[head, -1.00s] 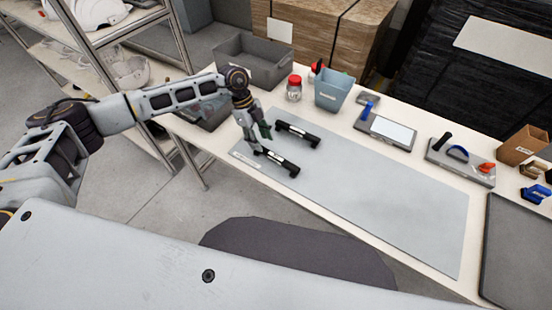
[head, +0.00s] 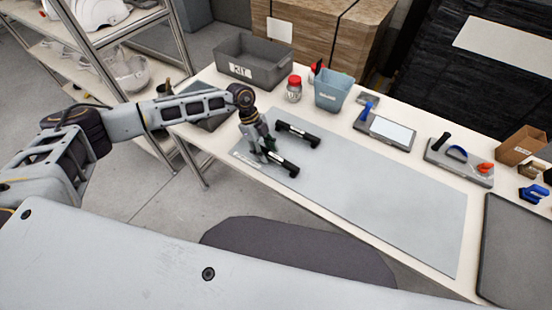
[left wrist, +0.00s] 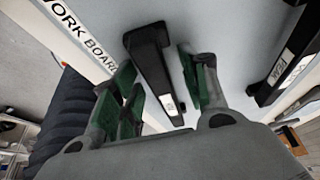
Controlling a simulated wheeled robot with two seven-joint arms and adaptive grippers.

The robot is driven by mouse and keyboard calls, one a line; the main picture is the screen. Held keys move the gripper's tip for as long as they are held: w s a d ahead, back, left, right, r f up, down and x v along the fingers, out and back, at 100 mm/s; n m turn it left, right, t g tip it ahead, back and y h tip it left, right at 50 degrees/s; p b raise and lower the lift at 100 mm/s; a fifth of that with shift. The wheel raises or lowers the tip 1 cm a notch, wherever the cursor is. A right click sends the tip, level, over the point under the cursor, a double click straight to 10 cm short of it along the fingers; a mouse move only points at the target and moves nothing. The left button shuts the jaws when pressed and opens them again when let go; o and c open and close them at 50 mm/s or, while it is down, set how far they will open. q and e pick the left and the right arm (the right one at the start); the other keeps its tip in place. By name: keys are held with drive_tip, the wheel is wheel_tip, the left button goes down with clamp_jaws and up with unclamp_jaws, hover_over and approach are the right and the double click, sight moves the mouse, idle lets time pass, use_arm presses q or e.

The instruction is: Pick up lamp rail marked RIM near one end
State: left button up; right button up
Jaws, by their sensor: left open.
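Two black lamp rails lie on the grey work board. The near rail (head: 287,166) has my left gripper (head: 264,155) at its left end; the far rail (head: 298,133) lies clear behind it. In the left wrist view, my open green-padded fingers (left wrist: 160,85) stand on either side of the near rail (left wrist: 148,62), with no visible grip. The other rail (left wrist: 290,62) is at the right, with a label too small to read surely. I cannot tell which rail is marked RIM. My right gripper is out of view.
The work board (head: 380,205) is bare to the right of the rails. Behind it stand a grey KIT bin (head: 253,62), a red-lidded jar (head: 294,89) and a blue bin (head: 333,92). Trays with tools (head: 460,162) line the back right.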

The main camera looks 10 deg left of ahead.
use_arm(q)
drive_tip(key=shift+c, duration=0.2)
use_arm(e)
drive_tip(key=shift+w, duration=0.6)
use_arm(q)
clamp_jaws()
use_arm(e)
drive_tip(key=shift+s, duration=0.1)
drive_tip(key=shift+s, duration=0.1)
use_arm(q)
drive_tip(key=shift+r, duration=0.45)
wheel_tip(320, 180, up, 8)
drive_tip(key=shift+f, duration=0.15)
drive_tip(key=shift+r+b, duration=0.3)
drive_tip(key=shift+r, duration=0.45)
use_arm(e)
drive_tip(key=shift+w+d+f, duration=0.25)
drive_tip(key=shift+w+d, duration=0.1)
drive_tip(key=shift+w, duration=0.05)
